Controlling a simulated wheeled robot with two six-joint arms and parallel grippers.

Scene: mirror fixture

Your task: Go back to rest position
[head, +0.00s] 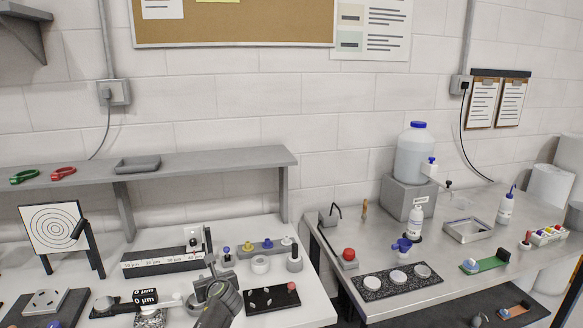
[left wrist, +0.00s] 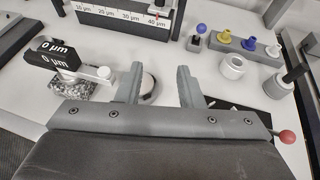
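My left gripper (head: 208,278) is over the front of the left white table in the head view, its arm coming up from the bottom edge. In the left wrist view its two fingers (left wrist: 158,82) stand wide apart with nothing gripped. A pale round part (left wrist: 148,86) shows between and below them, close to the left finger; I cannot tell whether they touch. A black block marked "0 µm" (left wrist: 62,53) lies to the left of the fingers. It also shows in the head view (head: 145,297). My right gripper is not seen.
A scale block (head: 160,262) stands behind the gripper, and a grey rack with coloured knobs (head: 265,248) to its right. A black plate (head: 270,299) lies right of it. A grey shelf (head: 220,160) runs above. The right metal table (head: 440,250) carries bottles and trays.

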